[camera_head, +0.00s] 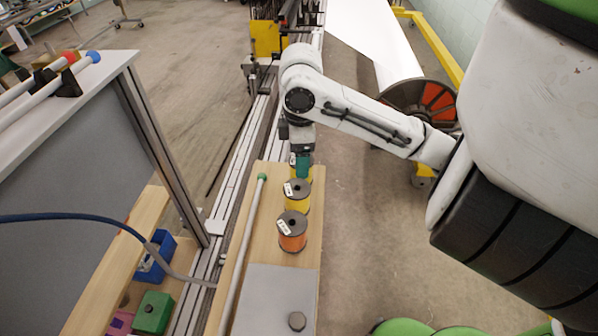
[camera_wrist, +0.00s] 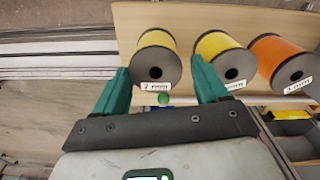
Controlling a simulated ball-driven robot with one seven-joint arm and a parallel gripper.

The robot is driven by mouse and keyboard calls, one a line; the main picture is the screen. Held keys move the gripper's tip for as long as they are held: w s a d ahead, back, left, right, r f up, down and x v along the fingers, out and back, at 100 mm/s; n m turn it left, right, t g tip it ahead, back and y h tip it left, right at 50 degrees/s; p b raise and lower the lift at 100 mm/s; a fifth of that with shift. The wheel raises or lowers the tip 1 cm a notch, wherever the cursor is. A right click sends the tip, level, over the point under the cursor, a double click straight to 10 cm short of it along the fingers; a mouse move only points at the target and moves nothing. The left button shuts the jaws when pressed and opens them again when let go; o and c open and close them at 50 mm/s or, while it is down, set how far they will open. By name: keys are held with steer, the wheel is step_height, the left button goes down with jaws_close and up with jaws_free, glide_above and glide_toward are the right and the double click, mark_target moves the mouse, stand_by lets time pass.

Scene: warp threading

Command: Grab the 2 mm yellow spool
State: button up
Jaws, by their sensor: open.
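The 2 mm yellow spool (camera_wrist: 157,45) shows in the wrist view, its dark end facing the camera and its label reading 2 mm. My gripper (camera_wrist: 160,67) is open, with one teal finger to each side of this spool in the picture. I cannot tell whether the fingers touch it. In the head view my gripper (camera_head: 303,168) is at the farthest yellow spool (camera_head: 309,177) of the row and hides much of it. The right finger in the wrist view lies close to the second yellow spool (camera_wrist: 222,48) and partly covers its label.
An orange spool (camera_head: 292,232), labelled 3 mm in the wrist view, stands nearest in the row, with the second yellow spool (camera_head: 297,198) between. A pale rod with a green end (camera_head: 262,177) lies left of them on the wooden board (camera_head: 318,210). A grey plate (camera_head: 275,290) is in front.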

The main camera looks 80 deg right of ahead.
steer(key=shift+s+d+f, duration=0.15)
steer(key=shift+f, duration=1.2)
steer(key=shift+s+d+f, duration=0.1)
steer(key=shift+d+f, duration=0.05)
steer(key=shift+f, duration=1.2)
steer(key=c, duration=0.8)
